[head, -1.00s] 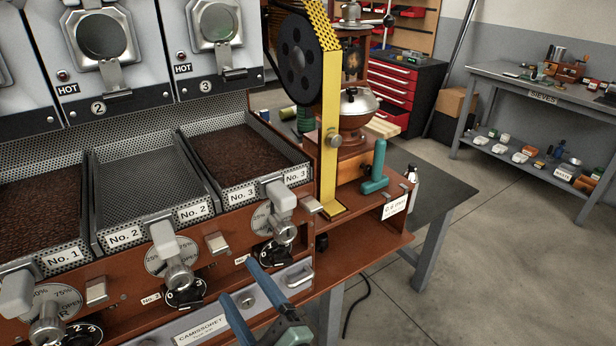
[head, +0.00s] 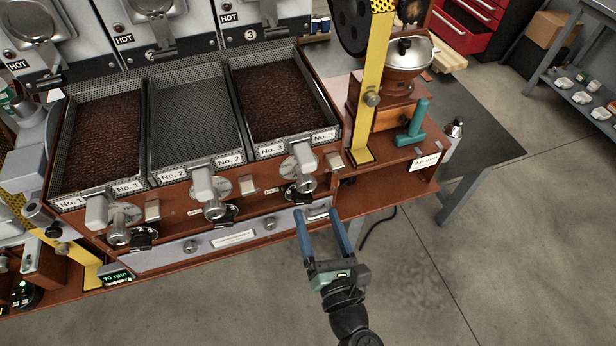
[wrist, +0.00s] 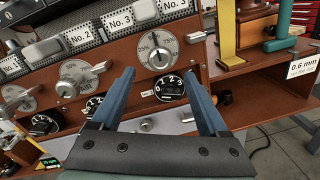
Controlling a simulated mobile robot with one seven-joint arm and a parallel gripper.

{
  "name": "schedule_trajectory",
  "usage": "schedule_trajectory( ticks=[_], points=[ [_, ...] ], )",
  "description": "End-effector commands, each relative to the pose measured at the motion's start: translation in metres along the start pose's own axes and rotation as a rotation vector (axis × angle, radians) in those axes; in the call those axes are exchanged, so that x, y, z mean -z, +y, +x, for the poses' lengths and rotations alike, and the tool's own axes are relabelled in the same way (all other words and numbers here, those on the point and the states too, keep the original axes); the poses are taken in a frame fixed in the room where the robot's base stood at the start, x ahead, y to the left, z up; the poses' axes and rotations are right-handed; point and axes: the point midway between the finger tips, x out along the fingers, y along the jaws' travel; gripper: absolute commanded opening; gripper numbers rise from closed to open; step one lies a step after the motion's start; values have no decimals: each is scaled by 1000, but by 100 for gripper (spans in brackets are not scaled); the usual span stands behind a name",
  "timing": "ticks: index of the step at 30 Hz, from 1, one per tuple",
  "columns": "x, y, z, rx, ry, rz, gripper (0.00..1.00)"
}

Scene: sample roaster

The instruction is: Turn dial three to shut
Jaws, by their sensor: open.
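Under the No. 3 tray, a round pale plate (wrist: 158,46) marked in percent shows in the wrist view; the head view shows it partly hidden behind its silver knob (head: 305,178). Its exact setting is hard to read. Just below it is a black dial (wrist: 170,87) numbered 0 to 3, also in the head view (head: 297,195). My gripper (head: 317,213) is open and empty in front of the panel, below and slightly right of these dials. In the wrist view the blue fingers (wrist: 160,80) appear on either side of the black dial; contact is not visible.
Matching plates and black dials sit left under No. 2 (head: 214,187) and No. 1 (head: 120,213). A silver handle (head: 318,213) is close to my fingertips. A yellow post (head: 374,90) and a teal-handled tool (head: 417,122) stand right. Floor is open in front.

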Motion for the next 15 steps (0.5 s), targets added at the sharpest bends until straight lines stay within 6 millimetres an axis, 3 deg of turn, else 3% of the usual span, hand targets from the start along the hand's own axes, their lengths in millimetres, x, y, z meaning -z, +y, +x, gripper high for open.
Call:
schedule_trajectory(
  ticks=[6, 15],
  points=[
    [-1, 1, 47, -4, 0, -4, 78],
    [0, 0, 85, -1, 0, -3, 78]
  ],
)
